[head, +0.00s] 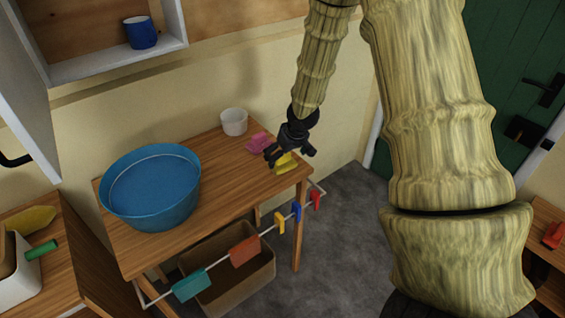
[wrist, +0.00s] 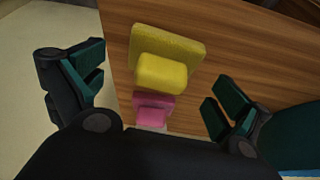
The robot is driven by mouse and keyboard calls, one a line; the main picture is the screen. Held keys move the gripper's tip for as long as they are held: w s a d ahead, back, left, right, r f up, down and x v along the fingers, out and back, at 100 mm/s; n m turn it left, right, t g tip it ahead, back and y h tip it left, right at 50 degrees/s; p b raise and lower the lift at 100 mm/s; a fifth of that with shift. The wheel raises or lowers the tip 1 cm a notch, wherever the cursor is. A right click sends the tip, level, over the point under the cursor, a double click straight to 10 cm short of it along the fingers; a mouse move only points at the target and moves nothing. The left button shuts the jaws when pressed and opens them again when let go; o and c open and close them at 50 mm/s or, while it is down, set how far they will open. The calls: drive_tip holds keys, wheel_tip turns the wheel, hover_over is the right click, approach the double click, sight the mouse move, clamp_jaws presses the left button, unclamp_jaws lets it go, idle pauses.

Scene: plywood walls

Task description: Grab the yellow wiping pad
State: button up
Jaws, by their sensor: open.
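The yellow wiping pad (head: 287,164) lies on the right end of the wooden table, partly hidden behind my gripper (head: 290,155) in the head view. In the wrist view the yellow pad (wrist: 168,57) shows a flat base with a thicker block on it. It sits between and beyond the fingers of my gripper (wrist: 155,90), which are spread wide and empty. The fingers do not touch the pad in that view.
A pink pad (head: 259,142) lies close behind the yellow one, with a white cup (head: 234,122) behind it. A blue basin (head: 152,188) fills the table's left part. A rail with hanging cloths and pegs (head: 245,250) runs along the front edge (head: 225,220).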

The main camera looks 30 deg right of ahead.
sight(282, 159)
drive_tip(key=shift+x, duration=1.7)
drive_tip(key=shift+a, duration=0.1)
drive_tip(key=c, duration=1)
